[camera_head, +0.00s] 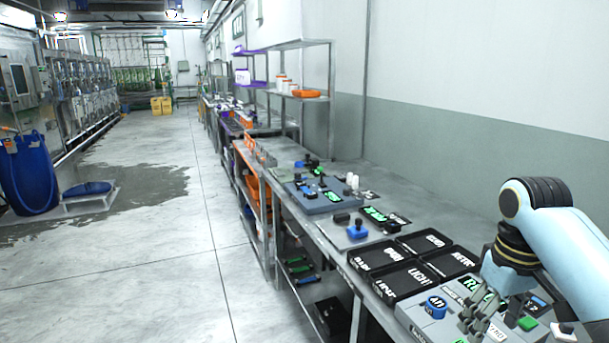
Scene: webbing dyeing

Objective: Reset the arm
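My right arm (555,235) comes in from the right edge, bends at a black joint and reaches down over the near end of the metal workbench (335,240). My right gripper (472,318) points down over a grey panel (425,325) with labelled blocks, just right of a round blue-and-white piece (435,307). Its fingers blend with the panel, so I cannot tell whether they are open or touching anything. My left gripper is out of view.
Black labelled trays (375,257) sit left of my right gripper. Farther along the bench are a blue piece (358,231) and a grey-blue device (322,200). A shelf rack (290,95) stands behind. The floor (170,260) left of the bench is open, with a wet patch.

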